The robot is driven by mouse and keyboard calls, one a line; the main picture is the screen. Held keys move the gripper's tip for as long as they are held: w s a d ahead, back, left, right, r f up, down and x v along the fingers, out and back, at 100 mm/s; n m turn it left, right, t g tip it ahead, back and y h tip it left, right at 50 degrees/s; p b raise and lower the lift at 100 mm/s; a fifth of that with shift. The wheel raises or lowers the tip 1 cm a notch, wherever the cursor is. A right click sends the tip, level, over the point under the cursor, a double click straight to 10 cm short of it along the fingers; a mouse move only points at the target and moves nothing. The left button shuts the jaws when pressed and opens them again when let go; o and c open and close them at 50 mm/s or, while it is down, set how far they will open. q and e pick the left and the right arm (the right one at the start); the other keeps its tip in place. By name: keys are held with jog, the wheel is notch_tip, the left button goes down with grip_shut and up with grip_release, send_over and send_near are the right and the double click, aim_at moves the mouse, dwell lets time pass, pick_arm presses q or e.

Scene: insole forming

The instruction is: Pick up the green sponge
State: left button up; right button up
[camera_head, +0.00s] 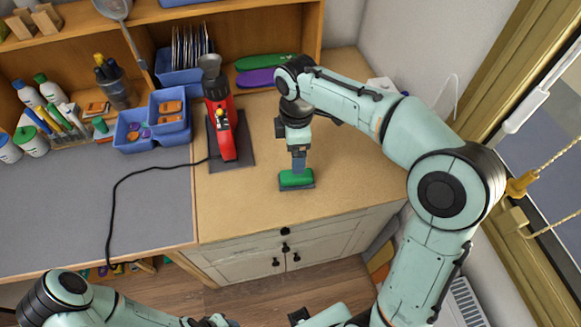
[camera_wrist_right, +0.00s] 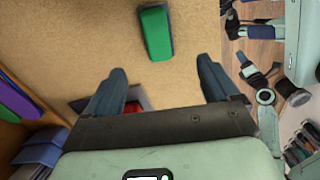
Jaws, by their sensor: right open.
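The green sponge (camera_head: 297,179) lies on the wooden worktop near its front edge. It has a green top and a darker layer along its edge. In the right wrist view the sponge (camera_wrist_right: 157,33) is upper centre, beyond the fingertips. My right gripper (camera_wrist_right: 160,75) is open, with nothing between its two dark fingers. In the head view the right gripper (camera_head: 298,162) points down over the sponge and overlaps its back edge. I cannot tell whether it touches the sponge. My left arm enters at the bottom left; its gripper is not clearly visible.
A red tool (camera_head: 222,125) stands on a dark plate left of the sponge, its black cable crossing the grey mat (camera_head: 70,215). Blue bins (camera_head: 130,131) stand behind. Green and purple insoles (camera_head: 256,77) lie at the back. Worktop right of the sponge is clear.

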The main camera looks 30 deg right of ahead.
send_over(296, 177)
notch_tip(296, 177, down, 6)
jog(key=shift+f+b, duration=0.2)
jog(key=shift+b, duration=0.2)
jog(key=shift+w+d+f, duration=0.1)
jog(key=shift+f, duration=0.9)
jog(key=shift+w+d+f, duration=0.1)
jog(key=shift+w+f, duration=0.05)
jog(key=shift+f, duration=0.8)
jog(key=shift+w+d+f, duration=0.1)
jog(key=shift+f, duration=0.9)
jog(key=c, duration=1.1)
